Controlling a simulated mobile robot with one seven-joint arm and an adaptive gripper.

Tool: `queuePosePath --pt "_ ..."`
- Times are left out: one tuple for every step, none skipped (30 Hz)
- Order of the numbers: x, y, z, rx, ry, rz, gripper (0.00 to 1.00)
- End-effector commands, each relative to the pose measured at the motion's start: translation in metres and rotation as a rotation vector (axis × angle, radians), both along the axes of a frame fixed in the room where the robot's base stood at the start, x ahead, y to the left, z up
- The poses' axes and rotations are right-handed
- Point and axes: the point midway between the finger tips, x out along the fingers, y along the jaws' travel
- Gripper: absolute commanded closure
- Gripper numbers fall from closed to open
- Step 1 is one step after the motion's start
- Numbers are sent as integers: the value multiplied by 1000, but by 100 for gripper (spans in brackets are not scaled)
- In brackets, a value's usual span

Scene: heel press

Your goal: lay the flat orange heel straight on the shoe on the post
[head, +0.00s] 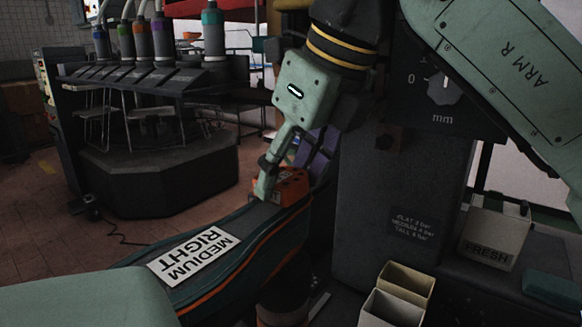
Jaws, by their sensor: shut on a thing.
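The shoe (262,247) is dark green with an orange stripe along its side and lies sole up. A white label on its sole reads "MEDIUM RIGHT". The orange heel (293,187) is at the far end of the sole, with a small pale label on it. My gripper (266,184) reaches down from above and is shut on the heel. The fingers hide the heel's near left part. I cannot tell whether the heel touches the sole or sits straight. The post is mostly hidden below the shoe.
A large dark press (400,190) with a dial marked "mm" stands close on the right. Cream bins, one marked "FRESH" (488,236), stand on the right, with others (405,284) at the lower right. A dark rack with coloured bottles (150,75) is at the back left.

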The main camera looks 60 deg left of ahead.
Motion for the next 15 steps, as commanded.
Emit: queuePosePath --pt "0 0 -1 0 0 0 76" --pt "0 0 -2 0 0 0 76" --pt "0 0 -2 0 0 0 76" --pt "0 0 -3 0 0 0 76" --pt "0 0 -3 0 0 0 76" --pt "0 0 -4 0 0 0 76" --pt "0 0 -4 0 0 0 76" --pt "0 0 -5 0 0 0 76" --pt "0 0 -5 0 0 0 76" --pt "0 0 -6 0 0 0 76" --pt "0 0 -6 0 0 0 76" --pt "0 0 -7 0 0 0 76" --pt "0 0 -7 0 0 0 76" --pt "0 0 -8 0 0 0 76" --pt "0 0 -8 0 0 0 76"
